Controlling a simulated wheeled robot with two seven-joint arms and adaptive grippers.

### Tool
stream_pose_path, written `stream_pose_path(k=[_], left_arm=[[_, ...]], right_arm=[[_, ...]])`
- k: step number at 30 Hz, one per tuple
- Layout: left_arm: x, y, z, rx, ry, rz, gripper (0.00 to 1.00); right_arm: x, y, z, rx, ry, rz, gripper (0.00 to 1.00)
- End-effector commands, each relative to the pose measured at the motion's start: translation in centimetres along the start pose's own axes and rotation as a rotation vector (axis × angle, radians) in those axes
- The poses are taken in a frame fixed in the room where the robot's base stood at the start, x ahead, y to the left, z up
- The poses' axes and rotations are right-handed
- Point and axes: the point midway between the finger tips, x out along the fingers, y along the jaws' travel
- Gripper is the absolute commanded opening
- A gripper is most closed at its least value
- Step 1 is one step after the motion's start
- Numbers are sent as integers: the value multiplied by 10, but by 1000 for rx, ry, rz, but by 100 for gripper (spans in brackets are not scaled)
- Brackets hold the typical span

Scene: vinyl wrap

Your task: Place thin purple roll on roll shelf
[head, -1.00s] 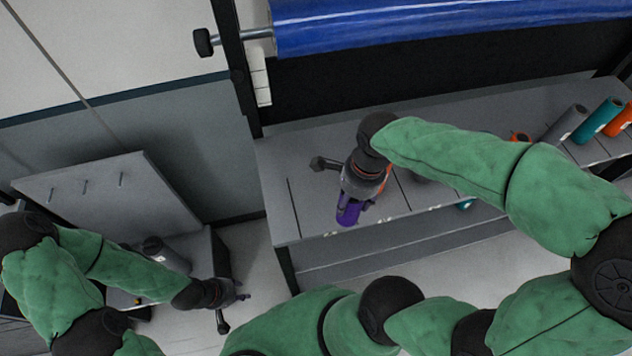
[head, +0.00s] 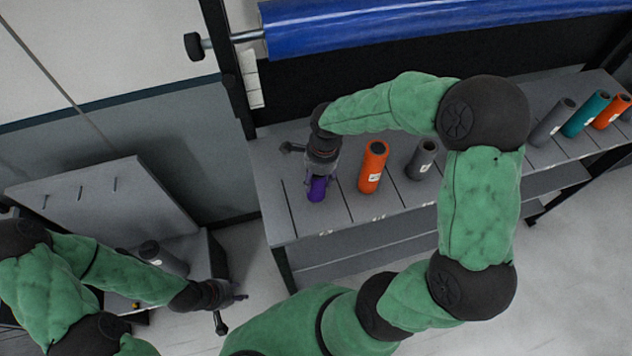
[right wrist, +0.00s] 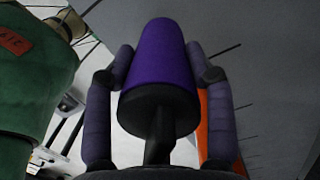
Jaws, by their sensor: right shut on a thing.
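The thin purple roll (head: 317,189) is in my right gripper (head: 319,182), over the left end of the grey roll shelf (head: 334,219). In the right wrist view the purple roll (right wrist: 162,55) sits between the two fingers, with its dark end toward the camera. My right gripper (right wrist: 160,75) is shut on it. I cannot tell whether the roll touches the shelf. My left gripper (head: 232,303) is at the lower left, away from the shelf. Its fingers are too small to tell open from shut.
An orange roll (head: 373,166) stands just right of the purple one, then a grey roll (head: 422,159). Further right are another grey roll (head: 553,122), a teal roll (head: 587,114) and an orange roll (head: 611,111). A big blue roll (head: 420,24) hangs above the shelf's back.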

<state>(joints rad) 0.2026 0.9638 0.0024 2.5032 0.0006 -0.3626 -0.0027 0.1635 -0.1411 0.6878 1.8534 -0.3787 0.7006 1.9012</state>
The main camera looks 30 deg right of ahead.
Motion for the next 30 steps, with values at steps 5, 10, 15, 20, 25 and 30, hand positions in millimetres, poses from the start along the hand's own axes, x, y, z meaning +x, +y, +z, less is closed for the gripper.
stream_pose_path(k=[5,10,15,20,25,30], left_arm=[[-1,0,0,0,0,0,40],[-1,0,0,0,0,0,40],[-1,0,0,0,0,0,40],[0,0,0,0,0,0,40],[3,-1,0,0,0,0,40],[2,-1,0,0,0,0,40]], right_arm=[[9,-7,1,0,-1,1,17],[33,-5,-2,1,0,2,17],[37,-6,-3,1,-1,-1,17],[38,-6,-2,1,-1,-1,17],[40,-5,-3,0,-1,0,69],[40,-5,-3,0,-1,0,80]])
